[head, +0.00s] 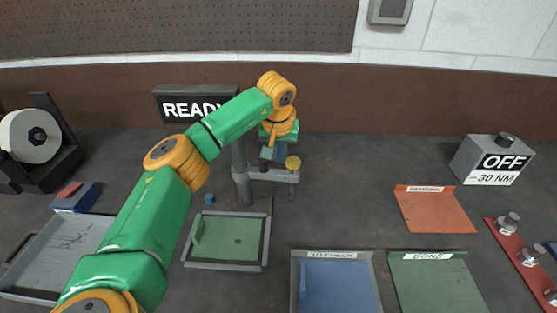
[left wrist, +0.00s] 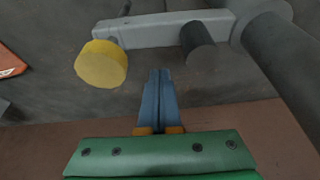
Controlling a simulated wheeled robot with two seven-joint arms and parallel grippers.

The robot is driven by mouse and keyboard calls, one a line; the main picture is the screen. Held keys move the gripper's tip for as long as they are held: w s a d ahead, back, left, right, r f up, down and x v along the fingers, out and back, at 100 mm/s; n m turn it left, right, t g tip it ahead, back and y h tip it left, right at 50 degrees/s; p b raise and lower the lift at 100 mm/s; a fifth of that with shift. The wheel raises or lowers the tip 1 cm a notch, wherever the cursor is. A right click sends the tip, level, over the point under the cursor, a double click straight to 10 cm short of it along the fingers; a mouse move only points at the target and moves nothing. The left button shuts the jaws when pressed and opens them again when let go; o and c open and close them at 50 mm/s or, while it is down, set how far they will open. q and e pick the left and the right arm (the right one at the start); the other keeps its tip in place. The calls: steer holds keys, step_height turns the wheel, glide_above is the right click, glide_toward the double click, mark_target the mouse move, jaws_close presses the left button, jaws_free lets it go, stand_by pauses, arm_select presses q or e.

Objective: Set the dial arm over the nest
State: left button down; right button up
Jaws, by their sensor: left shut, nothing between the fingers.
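The dial arm (head: 270,175) is a grey bar reaching right from a dark upright post (head: 241,172), with a yellow knob (head: 293,162) at its outer end. The nest (head: 240,238), a green plate in a grey frame, lies in front of the post; the bar's outer end is behind and right of it. My left gripper (head: 279,153) is at the bar, near the knob. In the left wrist view its blue fingers (left wrist: 158,98) are together and empty, between the yellow knob (left wrist: 100,65) and a dark peg (left wrist: 198,42). Contact with the bar cannot be told. My right gripper is not in view.
A "READY" sign (head: 195,105) stands behind the post. A blue tray (head: 338,285), a green "DONE" mat (head: 437,285) and an orange mat (head: 435,210) lie to the right. A small blue piece (head: 209,199) lies behind the nest.

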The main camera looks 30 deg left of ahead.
mark_target(265, 169)
arm_select(q)
steer(key=s, duration=0.1)
steer(key=s+d, duration=0.1)
steer(key=s, duration=0.1)
steer(key=shift+s+d+r+p, duration=0.15)
steer(key=shift+d+p, duration=0.15)
steer(key=shift+p, duration=0.05)
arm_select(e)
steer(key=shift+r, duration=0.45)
